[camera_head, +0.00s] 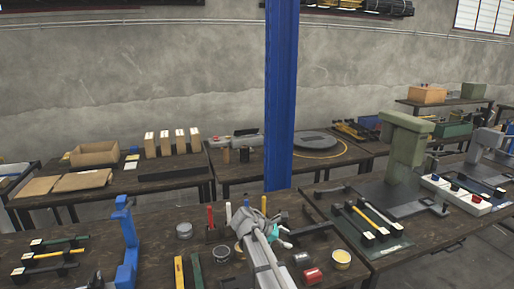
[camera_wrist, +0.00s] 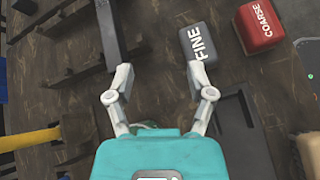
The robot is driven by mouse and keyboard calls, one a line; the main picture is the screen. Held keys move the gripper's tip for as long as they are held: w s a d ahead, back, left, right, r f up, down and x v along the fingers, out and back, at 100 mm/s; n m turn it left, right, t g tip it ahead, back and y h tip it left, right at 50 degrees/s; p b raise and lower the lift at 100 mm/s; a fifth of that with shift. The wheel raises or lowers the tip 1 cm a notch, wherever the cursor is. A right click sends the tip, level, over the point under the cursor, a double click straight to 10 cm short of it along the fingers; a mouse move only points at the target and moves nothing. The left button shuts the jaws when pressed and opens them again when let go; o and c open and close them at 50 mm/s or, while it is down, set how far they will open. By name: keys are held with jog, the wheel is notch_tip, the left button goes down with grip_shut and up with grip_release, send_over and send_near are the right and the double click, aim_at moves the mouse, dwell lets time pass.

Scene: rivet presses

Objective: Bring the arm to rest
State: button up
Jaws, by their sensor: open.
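My gripper (camera_head: 278,233) hangs over the front dark wooden bench (camera_head: 155,255) in the head view, partly hidden by my grey arm links. In the wrist view my gripper (camera_wrist: 160,73) is open, its two grey fingers well apart with nothing between the tips. A grey block marked FINE (camera_wrist: 198,43) lies beyond the right fingertip, apart from it as far as I can tell. A dark grey bar (camera_wrist: 108,35) lies beyond the left fingertip.
A red block marked COARSE (camera_wrist: 258,25) lies at the upper right. A blue press (camera_head: 127,245) stands left on the bench; a green press (camera_head: 403,150) stands at right. A blue post (camera_head: 281,90) rises behind the bench. A yellow-topped tin (camera_head: 342,258) stands right of my arm.

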jog(key=s+d+m+y+p, duration=0.1)
jog(key=s+d+m, duration=0.1)
jog(key=s, duration=0.1)
jog(key=s+d+m+g+y+p, duration=0.1)
jog(key=s+d+m+y+p, duration=0.1)
jog(key=s+m, duration=0.1)
jog(key=s+d+m+g+y+p, duration=0.1)
jog(key=s+d+m, duration=0.1)
jog(key=s, duration=0.3)
jog(key=shift+f+m+y, duration=0.15)
jog(key=shift+m+y, duration=0.25)
jog(key=shift+m, duration=0.2)
jog(key=s+r+m+y+p, duration=0.2)
jog(key=s+m+y+p, duration=0.2)
jog(key=s+m, duration=0.5)
jog(key=shift+s+d+g+y+p, duration=0.15)
jog(key=shift+s+g+y+p, duration=0.35)
jog(key=shift+y, duration=0.3)
